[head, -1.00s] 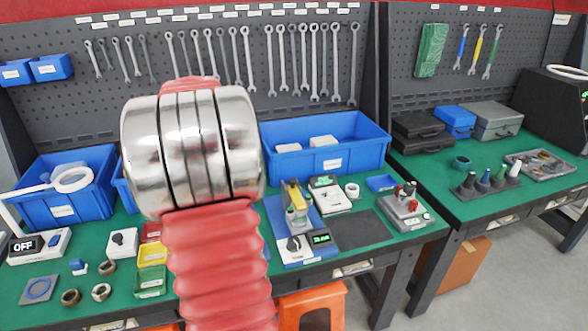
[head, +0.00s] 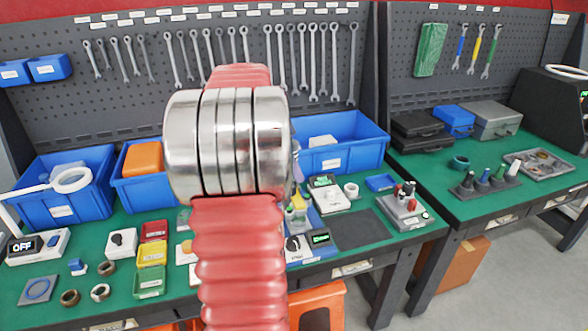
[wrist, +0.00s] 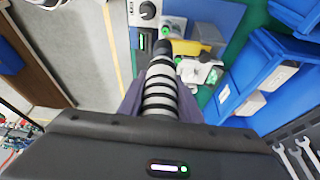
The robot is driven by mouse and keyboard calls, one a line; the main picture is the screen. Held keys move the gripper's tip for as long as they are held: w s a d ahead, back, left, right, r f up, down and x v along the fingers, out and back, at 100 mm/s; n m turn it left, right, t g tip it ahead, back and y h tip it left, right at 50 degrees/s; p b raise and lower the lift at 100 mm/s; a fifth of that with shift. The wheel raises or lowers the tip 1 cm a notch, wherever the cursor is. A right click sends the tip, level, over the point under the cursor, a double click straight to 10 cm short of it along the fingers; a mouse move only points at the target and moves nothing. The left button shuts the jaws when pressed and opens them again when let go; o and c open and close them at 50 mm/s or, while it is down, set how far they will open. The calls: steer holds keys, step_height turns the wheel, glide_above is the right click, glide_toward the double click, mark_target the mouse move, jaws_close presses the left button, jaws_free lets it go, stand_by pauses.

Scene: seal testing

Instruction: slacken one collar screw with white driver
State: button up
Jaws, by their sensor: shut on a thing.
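In the wrist view my gripper (wrist: 160,108) is shut on a cylinder with white and dark bands and a black end, which looks like the white driver (wrist: 159,92). It points away from the camera, above the seal test station. That station has a yellow-and-grey fixture (wrist: 190,47), and in the head view it is partly hidden behind my arm (head: 297,212). In the head view my gripper is hidden behind my red and silver arm. Several small ring-shaped collars (head: 101,292) lie at the bench's front left. No collar screw can be made out.
Blue bins (head: 345,157) stand along the back of the green bench. Yellow and green trays (head: 150,283) sit at the front. A grey block with small tools (head: 404,204) is at the right end. A dark mat (head: 358,229) is bare.

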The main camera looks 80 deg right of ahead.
steer(key=shift+f, duration=2.35)
steer(key=shift+w, duration=0.15)
steer(key=shift+f, duration=1.05)
stand_by(1.6)
steer(key=shift+r, duration=0.15)
stand_by(0.7)
steer(key=shift+r, duration=1.05)
steer(key=shift+r, duration=0.15)
steer(key=shift+r, duration=2.4)
